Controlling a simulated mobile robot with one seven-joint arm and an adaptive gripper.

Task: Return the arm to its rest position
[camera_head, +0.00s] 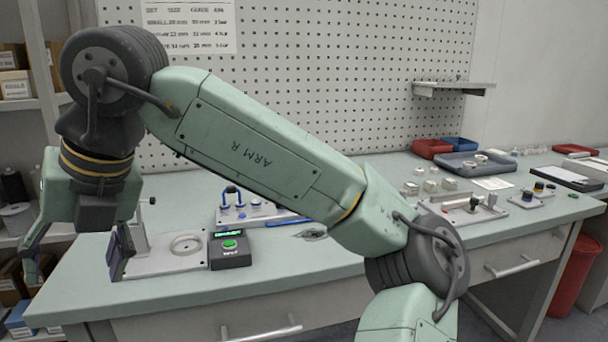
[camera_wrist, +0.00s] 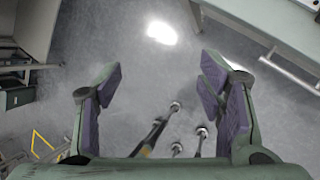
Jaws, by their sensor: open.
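My gripper (camera_head: 78,262) hangs at the left, beside the front left corner of the workbench, with its fingers pointing down. In the wrist view my gripper (camera_wrist: 158,88) is open, its purple pads wide apart. Nothing is between the pads, and the grey floor shows below them. My arm is bent across the middle of the head view and hides part of the bench and the pegboard.
The green workbench (camera_head: 80,290) carries a white fixture with a ring (camera_head: 186,246), a black box with a green button (camera_head: 230,247), a grey tray (camera_head: 462,168) and red (camera_head: 432,149) and blue (camera_head: 458,144) bins. Shelving (camera_head: 18,104) stands at the left. A red bin (camera_head: 574,275) stands at the right.

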